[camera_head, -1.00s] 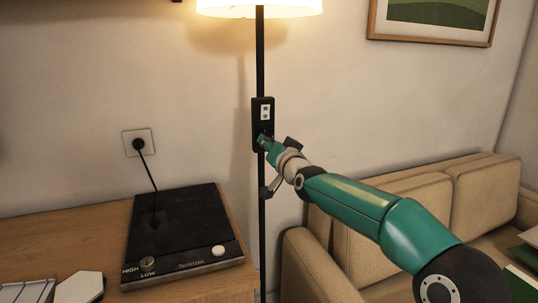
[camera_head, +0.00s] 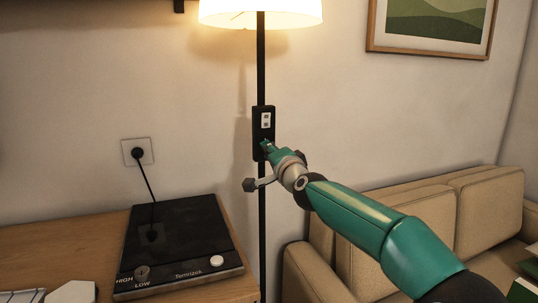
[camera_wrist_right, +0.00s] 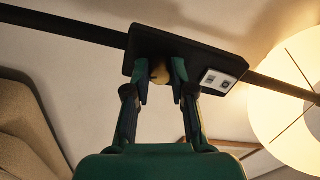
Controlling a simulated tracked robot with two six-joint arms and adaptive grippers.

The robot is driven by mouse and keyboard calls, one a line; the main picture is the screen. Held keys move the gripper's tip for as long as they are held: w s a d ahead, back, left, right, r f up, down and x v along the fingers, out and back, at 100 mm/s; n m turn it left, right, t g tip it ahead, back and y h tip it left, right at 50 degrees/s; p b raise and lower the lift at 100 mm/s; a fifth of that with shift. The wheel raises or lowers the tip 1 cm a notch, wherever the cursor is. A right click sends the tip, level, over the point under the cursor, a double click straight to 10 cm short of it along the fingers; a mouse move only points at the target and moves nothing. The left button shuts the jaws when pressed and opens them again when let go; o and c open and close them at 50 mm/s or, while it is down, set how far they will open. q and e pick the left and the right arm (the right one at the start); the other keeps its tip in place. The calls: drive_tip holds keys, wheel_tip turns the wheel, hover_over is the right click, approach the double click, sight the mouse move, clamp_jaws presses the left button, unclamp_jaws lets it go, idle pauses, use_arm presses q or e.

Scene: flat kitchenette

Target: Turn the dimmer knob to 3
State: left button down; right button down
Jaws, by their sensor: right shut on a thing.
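The dimmer's black control box (camera_head: 257,130) is fixed to the dark pole of the floor lamp. A small white panel (camera_head: 266,120) with two dark marks is on its upper part. My right gripper (camera_head: 266,147) is at the lower part of the box. In the right wrist view its two green fingers (camera_wrist_right: 161,75) are closed around the sides of a small brass-coloured knob (camera_wrist_right: 160,71) on the box. The fingers hide much of the knob. I cannot read its setting. My left gripper is in neither view.
The lamp shade (camera_head: 260,12) is lit above. A black hob (camera_head: 180,240) with its own knobs stands on the wooden counter (camera_head: 70,240) at left, plugged into a wall socket (camera_head: 138,152). A beige sofa (camera_head: 440,215) is at right. The wall around the pole is clear.

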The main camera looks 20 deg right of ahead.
drive_tip(key=shift+d+f, duration=0.15)
drive_tip(key=c, duration=1)
unclamp_jaws()
drive_tip(key=shift+s, duration=0.15)
drive_tip(key=s, duration=1.1)
drive_tip(key=shift+s+d+f, duration=0.25)
drive_tip(key=shift+s, duration=0.1)
